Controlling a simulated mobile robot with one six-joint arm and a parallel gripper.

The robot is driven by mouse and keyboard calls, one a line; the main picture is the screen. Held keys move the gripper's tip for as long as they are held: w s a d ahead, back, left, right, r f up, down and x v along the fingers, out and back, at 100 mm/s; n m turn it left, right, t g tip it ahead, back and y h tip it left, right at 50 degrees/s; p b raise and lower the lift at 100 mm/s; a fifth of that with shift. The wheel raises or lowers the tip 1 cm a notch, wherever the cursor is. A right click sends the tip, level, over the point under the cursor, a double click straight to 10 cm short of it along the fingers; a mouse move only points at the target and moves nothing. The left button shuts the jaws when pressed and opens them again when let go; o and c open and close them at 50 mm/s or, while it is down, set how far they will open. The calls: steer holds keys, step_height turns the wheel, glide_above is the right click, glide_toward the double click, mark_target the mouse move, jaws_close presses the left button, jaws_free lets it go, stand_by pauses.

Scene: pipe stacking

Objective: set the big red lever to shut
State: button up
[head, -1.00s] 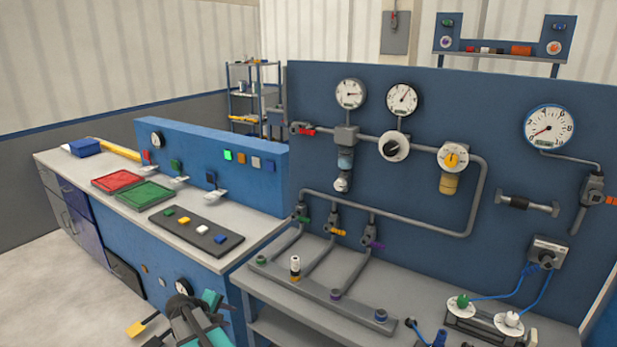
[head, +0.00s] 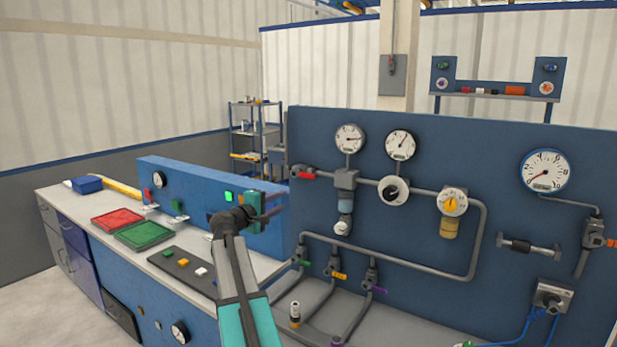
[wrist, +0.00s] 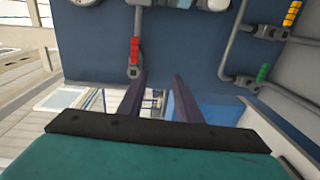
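The big red lever (head: 307,175) is on a grey valve at the left end of the upper pipe on the dark blue panel. Its red handle lies roughly along the pipe, pointing right in the head view. It also shows in the wrist view (wrist: 135,50), just beyond the left fingertip and in line with the pipe. My gripper (head: 283,203) is left of and slightly below the lever in the head view, apart from it. In the wrist view my gripper (wrist: 160,78) has its two dark fingers spread, with nothing between them.
Small green (head: 304,262), orange (head: 338,275) and purple (head: 378,290) levers sit on the lower pipes. Gauges (head: 350,138) and a black knob (head: 391,190) are right of the red lever. A lower blue panel (head: 183,185) stands left, behind my arm.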

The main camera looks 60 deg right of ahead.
glide_toward(307, 176)
steer(key=a, duration=0.3)
steer(key=shift+f+h, duration=0.35)
steer(key=shift+h, duration=0.05)
steer(key=d+p, duration=0.5)
steer(key=d, duration=0.7)
steer(key=shift+d, duration=0.9)
jaws_close()
